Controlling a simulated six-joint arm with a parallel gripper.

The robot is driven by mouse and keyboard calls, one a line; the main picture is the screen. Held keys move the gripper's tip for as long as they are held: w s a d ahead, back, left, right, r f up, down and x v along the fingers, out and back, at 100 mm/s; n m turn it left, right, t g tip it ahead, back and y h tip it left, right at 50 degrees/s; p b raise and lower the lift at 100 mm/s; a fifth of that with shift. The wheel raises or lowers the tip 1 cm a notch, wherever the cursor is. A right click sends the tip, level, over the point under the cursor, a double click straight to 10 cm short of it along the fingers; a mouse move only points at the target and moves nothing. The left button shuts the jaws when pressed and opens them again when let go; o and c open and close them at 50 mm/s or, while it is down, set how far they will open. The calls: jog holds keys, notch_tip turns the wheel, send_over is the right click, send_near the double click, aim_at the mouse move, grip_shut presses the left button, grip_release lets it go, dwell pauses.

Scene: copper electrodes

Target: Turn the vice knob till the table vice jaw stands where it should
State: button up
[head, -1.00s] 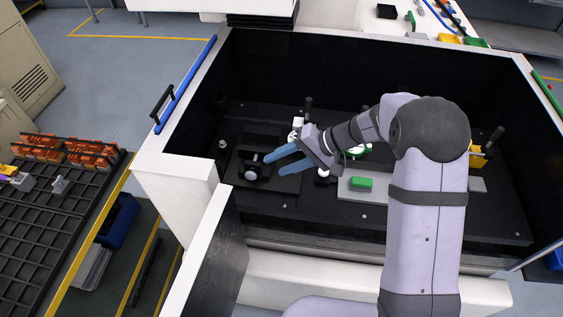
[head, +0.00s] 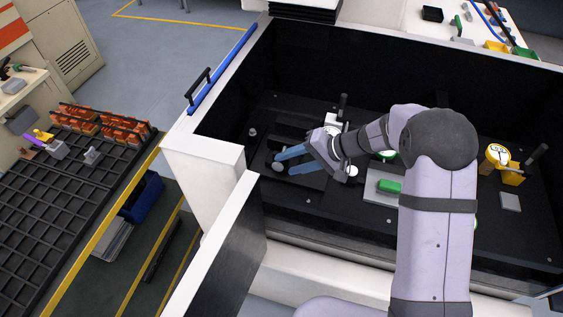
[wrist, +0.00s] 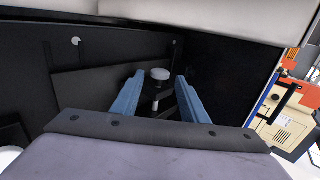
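The vice knob (head: 278,168) is a round pale grey knob on the black table vice (head: 297,140) at the left of the machine bed. In the wrist view the knob (wrist: 160,74) stands between the fingertips, on a thin dark stem. My gripper (head: 284,163) has two long blue fingers, spread apart. It also shows in the wrist view (wrist: 160,84), with a gap on both sides of the knob. The fingers partly cover the vice in the head view. The jaw is dark on dark, so I cannot tell its exact position.
A green block (head: 389,187) lies on a grey plate right of my gripper. A yellow gauge (head: 498,155) stands farther right. The machine's white front wall (head: 205,160) and dark side walls enclose the bed. A black rack (head: 60,200) stands outside at left.

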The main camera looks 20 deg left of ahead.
jog(key=shift+x, duration=0.8)
jog(key=shift+a+f+b, duration=0.25)
jog(key=shift+a+b, duration=0.05)
jog(key=shift+b, duration=0.4)
jog(key=shift+c, duration=0.2)
jog(key=c, duration=0.8)
